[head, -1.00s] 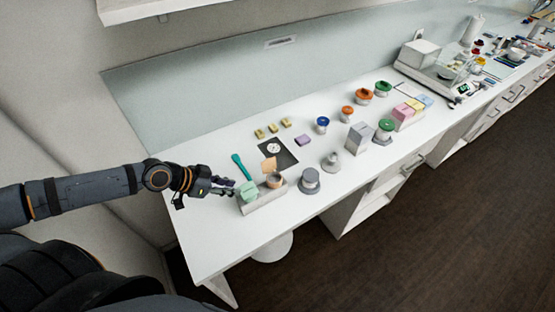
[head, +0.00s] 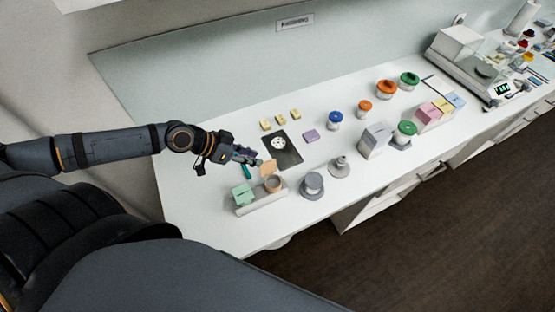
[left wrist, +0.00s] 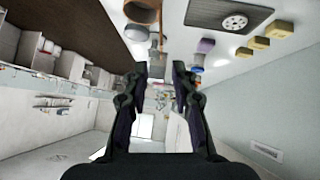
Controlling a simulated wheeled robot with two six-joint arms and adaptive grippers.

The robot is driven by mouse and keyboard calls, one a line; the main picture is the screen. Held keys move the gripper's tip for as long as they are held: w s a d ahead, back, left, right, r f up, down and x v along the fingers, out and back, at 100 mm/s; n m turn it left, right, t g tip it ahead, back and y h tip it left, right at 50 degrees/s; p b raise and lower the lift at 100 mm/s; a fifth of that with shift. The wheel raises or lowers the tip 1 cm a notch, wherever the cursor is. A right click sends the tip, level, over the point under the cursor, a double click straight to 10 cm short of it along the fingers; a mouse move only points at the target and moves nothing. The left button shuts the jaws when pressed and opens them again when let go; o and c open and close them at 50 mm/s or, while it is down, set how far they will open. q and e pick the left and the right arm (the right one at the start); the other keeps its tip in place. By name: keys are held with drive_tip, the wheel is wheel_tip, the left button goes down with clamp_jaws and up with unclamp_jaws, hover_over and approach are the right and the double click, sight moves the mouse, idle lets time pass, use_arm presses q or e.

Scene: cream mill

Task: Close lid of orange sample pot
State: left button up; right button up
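The orange sample pot (head: 273,184) stands in a pale tray (head: 262,200) at the left part of the bench. Its light orange lid (head: 269,168) stands raised at the pot's back left side, so the pot is open. A mint green pot or block (head: 242,194) sits in the same tray, to its left. My left gripper (head: 257,160) is just behind and left of the raised lid; whether it touches the lid I cannot tell. In the left wrist view the fingers (left wrist: 160,68) are apart with nothing between them. My right gripper is not in view.
A dark mat with a white disc (head: 282,144) lies behind the tray. A teal tool (head: 246,172) is partly hidden by the gripper. A grey pot (head: 312,186) and a grey weight-like piece (head: 340,167) stand to the right. Yellow blocks (head: 280,119) lie at the back.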

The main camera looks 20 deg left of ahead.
sight(274, 164)
use_arm(q)
drive_tip(key=b+x, duration=0.2)
drive_tip(key=x, duration=0.7)
drive_tip(key=shift+w+d+f, duration=0.1)
drive_tip(key=shift+w+f, duration=0.05)
drive_tip(key=shift+w, duration=0.05)
drive_tip(key=shift+w+d+f, duration=0.15)
drive_tip(key=shift+d+f, duration=0.1)
drive_tip(key=shift+f, duration=0.1)
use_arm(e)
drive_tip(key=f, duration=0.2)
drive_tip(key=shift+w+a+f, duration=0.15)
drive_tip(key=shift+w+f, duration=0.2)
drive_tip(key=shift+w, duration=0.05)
use_arm(q)
clamp_jaws()
